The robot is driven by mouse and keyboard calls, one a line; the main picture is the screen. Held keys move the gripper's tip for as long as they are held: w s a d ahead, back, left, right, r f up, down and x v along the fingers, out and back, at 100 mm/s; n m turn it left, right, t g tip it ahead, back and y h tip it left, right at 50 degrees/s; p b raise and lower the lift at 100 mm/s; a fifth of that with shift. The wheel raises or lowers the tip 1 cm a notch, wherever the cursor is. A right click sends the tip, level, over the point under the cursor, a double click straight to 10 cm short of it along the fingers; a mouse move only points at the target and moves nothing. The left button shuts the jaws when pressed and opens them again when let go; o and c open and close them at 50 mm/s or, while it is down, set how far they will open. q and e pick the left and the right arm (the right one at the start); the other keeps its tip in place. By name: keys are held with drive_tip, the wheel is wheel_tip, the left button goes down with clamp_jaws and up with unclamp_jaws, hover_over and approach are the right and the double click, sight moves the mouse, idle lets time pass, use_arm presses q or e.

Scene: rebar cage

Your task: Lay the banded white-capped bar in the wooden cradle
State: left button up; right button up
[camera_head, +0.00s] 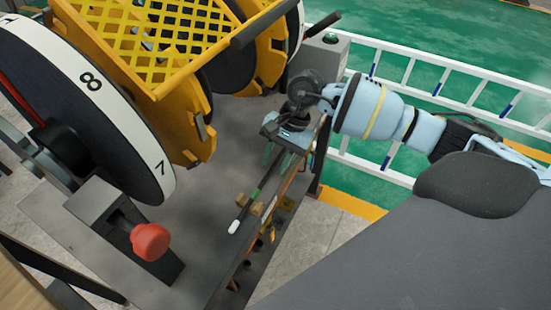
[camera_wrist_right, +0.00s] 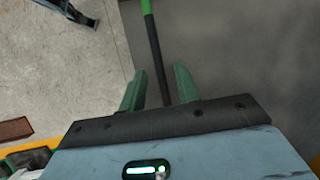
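The dark bar with a green band and white cap (camera_head: 233,227) slants along the grey bench edge in the head view. Its capped end points toward the camera. The wooden cradle (camera_head: 257,208) shows as small tan blocks, and the bar passes between them near the green band; whether it rests on the wood I cannot tell. My right gripper (camera_head: 268,155) is over the bar's far part. In the right wrist view the bar (camera_wrist_right: 155,50) runs between the two green fingers (camera_wrist_right: 160,80), with a gap on each side, so the gripper is open. My left gripper is out of view.
A numbered black-and-white wheel (camera_head: 90,100) and yellow guards (camera_head: 165,40) stand left of the gripper. A red knob (camera_head: 150,242) is at the front left. A white ladder-like rail (camera_head: 450,85) runs behind my right arm. The bench (camera_head: 205,205) between is mostly clear.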

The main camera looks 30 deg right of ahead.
drive_tip(key=shift+r, duration=0.1)
drive_tip(key=shift+d+r, duration=0.1)
drive_tip(key=shift+r, duration=0.15)
drive_tip(key=v, duration=1.1)
drive_tip(key=shift+d+r, duration=0.15)
drive_tip(key=shift+r, duration=0.15)
